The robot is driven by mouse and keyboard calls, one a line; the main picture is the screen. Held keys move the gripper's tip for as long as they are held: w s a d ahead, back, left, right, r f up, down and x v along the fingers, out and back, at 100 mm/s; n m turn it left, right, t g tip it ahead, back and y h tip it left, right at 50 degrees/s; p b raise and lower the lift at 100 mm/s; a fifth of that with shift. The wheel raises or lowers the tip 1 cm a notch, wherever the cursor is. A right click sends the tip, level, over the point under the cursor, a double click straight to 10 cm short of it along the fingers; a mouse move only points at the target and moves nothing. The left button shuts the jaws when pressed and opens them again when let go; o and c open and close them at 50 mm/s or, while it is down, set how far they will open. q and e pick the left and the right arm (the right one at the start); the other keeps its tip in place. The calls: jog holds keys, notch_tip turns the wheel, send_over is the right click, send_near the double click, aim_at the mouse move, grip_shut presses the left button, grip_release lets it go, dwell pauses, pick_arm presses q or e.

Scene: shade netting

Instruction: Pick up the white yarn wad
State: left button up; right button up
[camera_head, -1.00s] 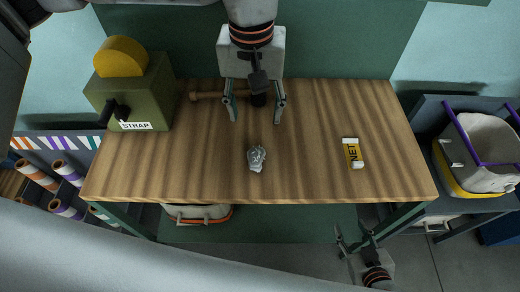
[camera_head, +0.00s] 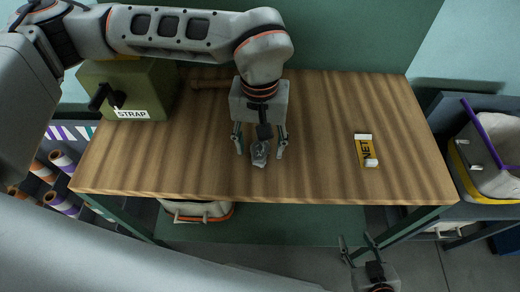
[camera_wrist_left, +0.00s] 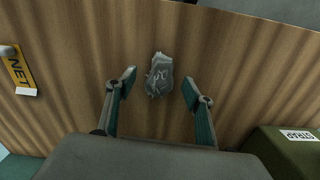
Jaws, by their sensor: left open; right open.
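The white yarn wad (camera_head: 259,154) is a small crumpled, greyish-white lump on the wooden table (camera_head: 310,130). In the left wrist view the wad (camera_wrist_left: 159,75) lies ahead of the fingertips, near the middle of the gap. My left gripper (camera_head: 260,150) is open over the table, with its fingers on either side of the wad in the head view; I cannot tell its exact height. Its fingers also show in the left wrist view (camera_wrist_left: 159,88), apart and empty. My right gripper (camera_head: 358,243) is open and empty, low in front of the table's front edge.
A yellow NET packet (camera_head: 366,150) lies on the right of the table. A green STRAP box (camera_head: 140,90) stands at the back left, with a wooden handle (camera_head: 210,84) beside it. A grey bin (camera_head: 490,160) stands off to the right. The table between wad and packet is clear.

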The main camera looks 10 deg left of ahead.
aim_at(259, 148)
pick_arm(q)
jog(key=shift+f, duration=0.3)
jog(key=c, duration=0.8)
jog(key=shift+c, duration=0.2)
notch_tip(259, 148, up, 20)
jog(key=p, duration=0.2)
